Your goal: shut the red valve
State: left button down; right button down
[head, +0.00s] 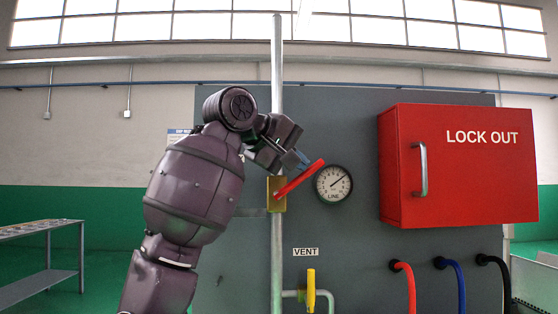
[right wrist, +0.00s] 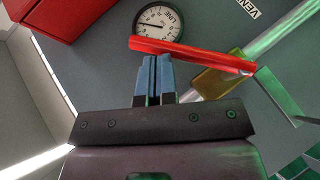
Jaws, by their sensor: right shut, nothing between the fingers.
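The red valve is a red lever (head: 300,178) on a brass body (head: 277,193) set on a vertical grey pipe. The lever slants up and to the right from the body. In the right wrist view the lever (right wrist: 185,52) lies across the picture just past the fingertips, with the brass body (right wrist: 222,82) to its right. My right gripper (head: 304,160) is just above the lever, its blue fingers together with nothing between them. In the right wrist view the fingertips (right wrist: 153,57) are right at the lever; I cannot tell whether they touch. My left gripper is not in view.
A round gauge (head: 333,185) is close to the right of the lever's end. A red lock-out box (head: 455,175) juts out farther right. A yellow vent handle (head: 311,290) stands below. Red, blue and black hoses (head: 452,276) hang at lower right.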

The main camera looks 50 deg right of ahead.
jog(key=shift+s+d+f, duration=0.45)
jog(key=shift+d+f, duration=0.15)
jog(key=shift+f, duration=0.15)
jog(key=shift+s+d+f+m+t+y+b, duration=0.3)
jog(key=shift+f+y+b, duration=0.1)
jog(key=shift+y, duration=0.2)
jog(key=shift+s+d+f, duration=0.2)
jog(key=shift+s+f, duration=0.1)
jog(key=shift+f, duration=0.25)
jog(key=shift+s+f, duration=0.1)
